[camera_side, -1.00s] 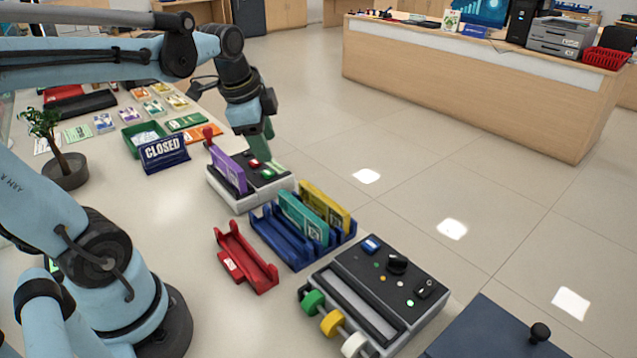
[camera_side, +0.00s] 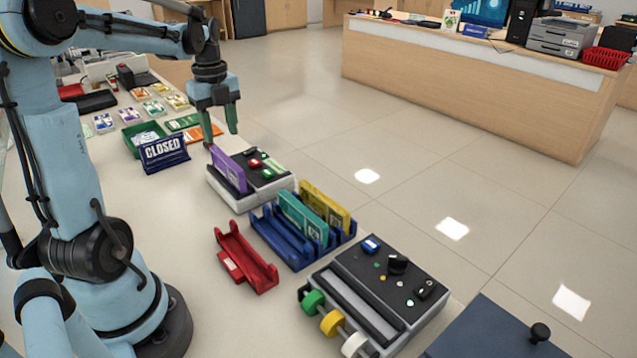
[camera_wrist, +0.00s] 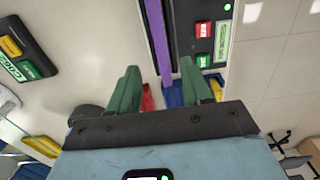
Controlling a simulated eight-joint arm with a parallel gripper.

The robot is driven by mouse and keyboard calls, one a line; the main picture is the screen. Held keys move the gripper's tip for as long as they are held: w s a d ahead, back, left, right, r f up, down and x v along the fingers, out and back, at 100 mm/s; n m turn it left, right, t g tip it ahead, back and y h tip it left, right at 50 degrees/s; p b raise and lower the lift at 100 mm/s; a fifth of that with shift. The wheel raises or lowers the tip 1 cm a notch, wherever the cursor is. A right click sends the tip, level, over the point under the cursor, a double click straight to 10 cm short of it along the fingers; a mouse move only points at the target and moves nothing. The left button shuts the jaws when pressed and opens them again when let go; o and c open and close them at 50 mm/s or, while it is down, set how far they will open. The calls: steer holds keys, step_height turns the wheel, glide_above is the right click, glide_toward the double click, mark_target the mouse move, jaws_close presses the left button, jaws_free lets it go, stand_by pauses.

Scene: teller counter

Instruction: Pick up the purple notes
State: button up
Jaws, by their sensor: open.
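The purple notes (camera_side: 229,170) stand upright as a slim bundle along the left side of a black-and-white machine (camera_side: 238,202). My gripper (camera_side: 221,137) is open and empty, fingers pointing down, above and behind the far end of the notes in the side view. In the wrist view, the purple notes (camera_wrist: 158,38) show edge-on as a long strip, in line with the gap between my two green fingers (camera_wrist: 160,66). I cannot tell contact there; the side view shows the fingers above the notes.
Red and green buttons sit on the machine's top. A blue rack (camera_side: 282,243) with teal notes (camera_side: 303,218) and yellow notes (camera_side: 325,205), and an empty red holder (camera_side: 246,262), stand nearer. A CLOSED sign (camera_side: 165,154) and green tray (camera_side: 133,136) are left.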

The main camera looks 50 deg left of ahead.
mark_target(225, 158)
steer(key=shift+w+a+f, duration=0.1)
steer(key=shift+a+f, duration=0.05)
steer(key=shift+f, duration=4.15)
jaws_close()
